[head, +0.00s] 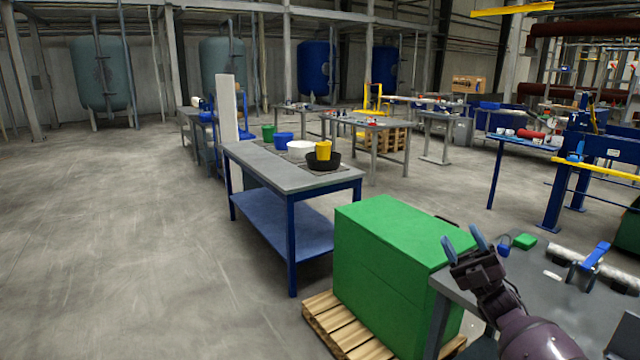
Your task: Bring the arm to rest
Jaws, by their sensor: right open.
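My right gripper (464,244) shows at the lower right in the head view, its two blue-grey fingertips apart and nothing between them. My right arm (541,340) reaches up to it from the bottom edge. The gripper appears in front of the right edge of a large green box (380,268) and the left end of a grey table (545,310). I cannot tell its exact height above the table. My left gripper and arm are not in view.
The green box stands on a wooden pallet (345,335). The grey table bears a green block (524,241) and a blue-handled valve (596,255). A blue-legged bench (265,172) holds a black bowl (323,161) and buckets. The floor at left is clear.

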